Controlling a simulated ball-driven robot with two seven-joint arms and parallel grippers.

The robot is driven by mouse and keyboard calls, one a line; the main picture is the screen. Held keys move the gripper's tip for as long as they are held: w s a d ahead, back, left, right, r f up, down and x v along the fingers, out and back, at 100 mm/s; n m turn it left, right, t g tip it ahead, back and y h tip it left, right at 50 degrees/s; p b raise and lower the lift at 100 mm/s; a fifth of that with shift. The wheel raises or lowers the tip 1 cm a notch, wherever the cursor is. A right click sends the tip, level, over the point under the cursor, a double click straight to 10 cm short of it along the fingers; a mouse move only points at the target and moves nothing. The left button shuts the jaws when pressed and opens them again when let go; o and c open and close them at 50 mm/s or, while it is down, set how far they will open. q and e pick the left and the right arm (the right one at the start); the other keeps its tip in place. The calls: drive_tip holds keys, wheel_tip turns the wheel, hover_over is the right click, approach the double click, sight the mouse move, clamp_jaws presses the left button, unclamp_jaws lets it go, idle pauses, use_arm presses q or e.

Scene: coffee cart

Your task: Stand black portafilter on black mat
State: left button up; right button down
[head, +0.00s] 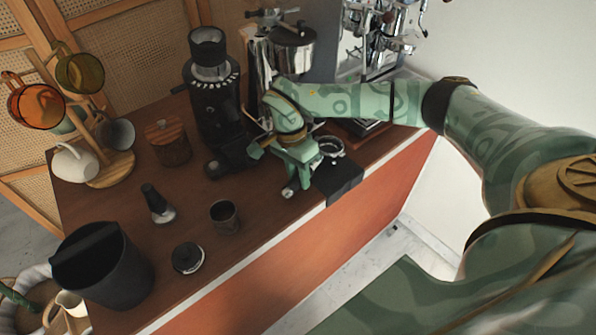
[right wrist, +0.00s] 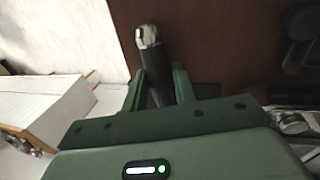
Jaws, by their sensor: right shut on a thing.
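The black portafilter's handle, with a chrome end (head: 289,192), sticks out toward the front left from under my right gripper (head: 300,166). In the right wrist view the dark handle (right wrist: 152,62) lies between the two fingers (right wrist: 158,92), which are shut on it. A round metal-rimmed basket (head: 330,146), seemingly the portafilter's head, shows just right of the gripper. The black mat (head: 343,180) lies at the counter's front edge, partly over it, right beside and below the gripper. Whether the portafilter touches the mat is unclear. My left gripper is out of view.
A black grinder (head: 213,110) stands left of my right arm, and the espresso machine (head: 372,45) is behind it. A tamper (head: 157,203), a small cup (head: 225,217), a round dark puck (head: 188,258) and a black bin (head: 100,265) stand on the left counter.

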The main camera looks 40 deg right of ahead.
idle(0.4)
drive_tip(key=c, duration=1)
unclamp_jaws()
drive_tip(key=shift+f, duration=0.1)
drive_tip(key=shift+c, duration=0.2)
drive_tip(key=p+v, duration=0.2)
drive_tip(key=v, duration=1.4)
